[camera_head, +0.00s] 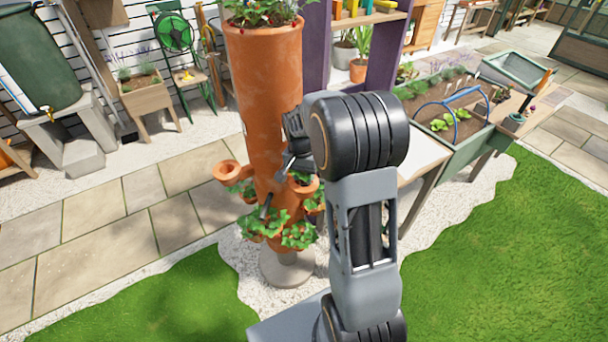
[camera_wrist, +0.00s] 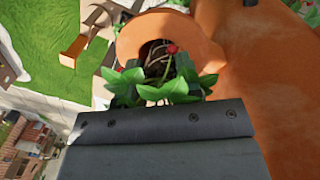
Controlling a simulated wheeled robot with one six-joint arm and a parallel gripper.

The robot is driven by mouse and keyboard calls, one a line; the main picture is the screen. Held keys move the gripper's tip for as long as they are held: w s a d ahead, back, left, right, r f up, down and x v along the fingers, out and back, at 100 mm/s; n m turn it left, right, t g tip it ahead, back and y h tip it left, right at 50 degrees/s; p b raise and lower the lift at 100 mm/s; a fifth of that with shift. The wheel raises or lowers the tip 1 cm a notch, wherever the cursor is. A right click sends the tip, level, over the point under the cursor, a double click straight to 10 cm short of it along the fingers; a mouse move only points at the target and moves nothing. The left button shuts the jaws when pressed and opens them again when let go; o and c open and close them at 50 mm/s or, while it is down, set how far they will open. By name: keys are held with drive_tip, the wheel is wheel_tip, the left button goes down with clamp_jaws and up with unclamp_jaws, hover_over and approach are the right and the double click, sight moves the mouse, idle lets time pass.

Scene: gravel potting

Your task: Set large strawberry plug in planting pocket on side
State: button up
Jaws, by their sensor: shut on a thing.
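The terracotta tower planter (camera_head: 262,85) stands upright with cup-shaped pockets on its side. My gripper (camera_head: 282,172) is beside its lower part, just above a right-hand pocket (camera_head: 304,186). In the wrist view my gripper's dark jaw (camera_wrist: 160,122) fills the bottom. The strawberry plug (camera_wrist: 172,86), with green leaves and a red berry, is in the jaws and shows past the jaw edge at the mouth of a terracotta pocket (camera_wrist: 180,25). The jaw hides its root end, so I cannot tell how far it sits in the pocket.
A left-hand pocket (camera_head: 228,172) looks bare of leaves. Lower pockets (camera_head: 298,234) hold leafy strawberry plants close under my gripper. A potting bench with a green planter box (camera_head: 455,140) stands to the right. Paving (camera_head: 140,210) and lawn (camera_head: 480,260) are open.

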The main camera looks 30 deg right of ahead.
drive_tip(key=o, duration=1.3)
drive_tip(key=shift+c, duration=0.2)
drive_tip(key=shift+r, duration=0.15)
drive_tip(key=shift+r+p, duration=3.4)
drive_tip(key=shift+r, duration=1.05)
